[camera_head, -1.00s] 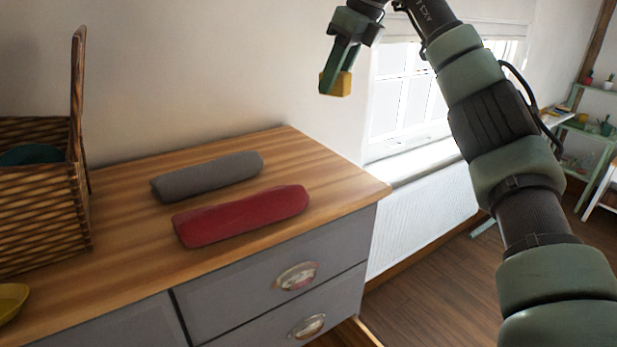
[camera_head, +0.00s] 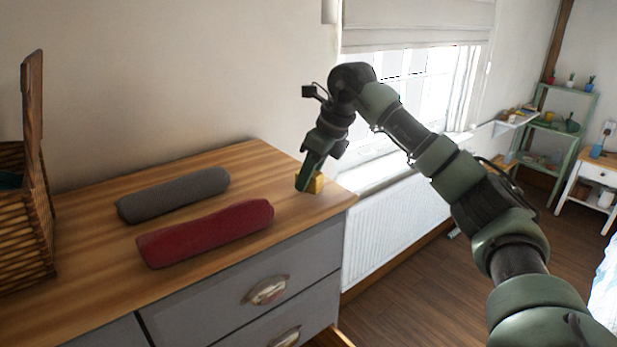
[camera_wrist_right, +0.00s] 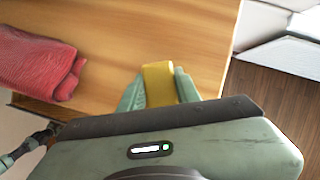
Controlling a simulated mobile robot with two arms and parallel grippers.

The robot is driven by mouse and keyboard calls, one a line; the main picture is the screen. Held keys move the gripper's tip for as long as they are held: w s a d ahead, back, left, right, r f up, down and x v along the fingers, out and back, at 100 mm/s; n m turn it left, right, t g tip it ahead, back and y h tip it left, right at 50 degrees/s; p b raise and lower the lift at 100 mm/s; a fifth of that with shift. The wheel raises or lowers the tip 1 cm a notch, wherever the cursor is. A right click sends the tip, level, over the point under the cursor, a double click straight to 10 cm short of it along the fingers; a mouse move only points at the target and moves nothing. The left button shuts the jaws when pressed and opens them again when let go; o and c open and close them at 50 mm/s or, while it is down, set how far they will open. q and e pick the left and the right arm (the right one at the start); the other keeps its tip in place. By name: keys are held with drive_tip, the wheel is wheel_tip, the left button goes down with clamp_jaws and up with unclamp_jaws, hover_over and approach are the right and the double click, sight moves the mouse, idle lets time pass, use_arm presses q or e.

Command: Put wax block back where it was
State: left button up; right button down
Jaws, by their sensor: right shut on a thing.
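A yellow wax block (camera_head: 316,183) is between the fingers of my right gripper (camera_head: 308,181), at the right end of the wooden dresser top (camera_head: 262,158). In the right wrist view the wax block (camera_wrist_right: 158,84) sits between the two green fingertips, with wood behind it. My right gripper is shut on it and points down. The block is at or just above the dresser top; I cannot tell whether it touches. My left gripper is not in view.
A red roll (camera_head: 206,232) and a grey roll (camera_head: 173,194) lie left of the gripper. A wicker basket (camera_head: 25,235) with a raised lid stands at the far left. The dresser edge drops off toward the radiator (camera_head: 398,228). Bare wood surrounds the gripper.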

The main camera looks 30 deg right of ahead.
drive_tip(key=shift+w+a+f, duration=0.1)
drive_tip(key=shift+w+f, duration=0.05)
drive_tip(key=shift+f, duration=0.35)
drive_tip(key=c, duration=1)
unclamp_jaws()
drive_tip(key=shift+f, duration=0.1)
drive_tip(key=shift+r, duration=0.5)
drive_tip(key=b+v, duration=0.2)
drive_tip(key=v, duration=0.9)
drive_tip(key=shift+s+r, duration=0.1)
drive_tip(key=shift+s, duration=0.2)
